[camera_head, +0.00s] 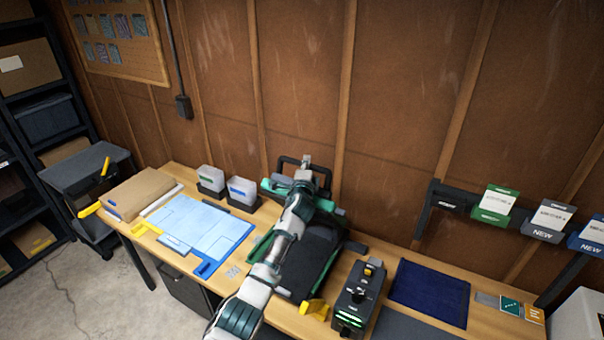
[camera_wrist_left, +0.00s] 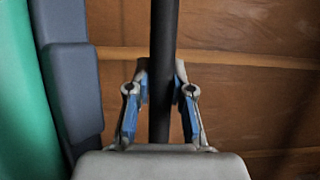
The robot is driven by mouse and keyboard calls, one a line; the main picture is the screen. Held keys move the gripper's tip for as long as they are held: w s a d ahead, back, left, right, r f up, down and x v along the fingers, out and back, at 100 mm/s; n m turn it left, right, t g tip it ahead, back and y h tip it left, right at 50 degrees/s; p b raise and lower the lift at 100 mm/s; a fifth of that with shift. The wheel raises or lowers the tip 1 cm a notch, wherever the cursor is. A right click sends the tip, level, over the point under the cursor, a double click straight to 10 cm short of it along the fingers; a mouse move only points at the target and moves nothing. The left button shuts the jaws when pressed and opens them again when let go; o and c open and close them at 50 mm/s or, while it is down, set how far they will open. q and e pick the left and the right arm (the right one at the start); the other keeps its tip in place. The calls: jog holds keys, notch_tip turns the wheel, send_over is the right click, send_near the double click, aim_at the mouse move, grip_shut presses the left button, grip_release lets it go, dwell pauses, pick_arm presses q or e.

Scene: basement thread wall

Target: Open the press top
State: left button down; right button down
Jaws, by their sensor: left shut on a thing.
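The heat press (camera_head: 322,262) stands on the workbench, with a dark pad and teal-green edges. Its press top (camera_head: 270,186) appears raised and tilted back toward the wall; my arm hides much of it. The black handle bar (camera_head: 284,162) is at the far upper end. My left gripper (camera_head: 306,164) is at this handle. In the left wrist view, the blue-padded fingers (camera_wrist_left: 158,105) are shut on the dark bar (camera_wrist_left: 163,60), one on each side. The press's green and grey edge (camera_wrist_left: 70,90) shows at the left there. My right gripper is not in view.
A control box (camera_head: 352,298) with a green-lit display and a yellow wedge (camera_head: 314,309) are near the press. A blue sheet board (camera_head: 200,228), two small bins (camera_head: 241,191) and a cardboard stack (camera_head: 138,192) lie left. A navy cloth (camera_head: 430,291) lies right. The wooden wall is close behind.

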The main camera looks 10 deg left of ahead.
pick_arm(q)
jog(key=w, duration=0.1)
jog(key=w+p, duration=0.1)
jog(key=w+d+r+g, duration=0.1)
jog(key=shift+d+m, duration=0.1)
jog(key=shift+m, duration=0.2)
jog(key=shift+f, duration=0.1)
jog(key=c, duration=1)
grip_release()
jog(key=shift+d, duration=0.2)
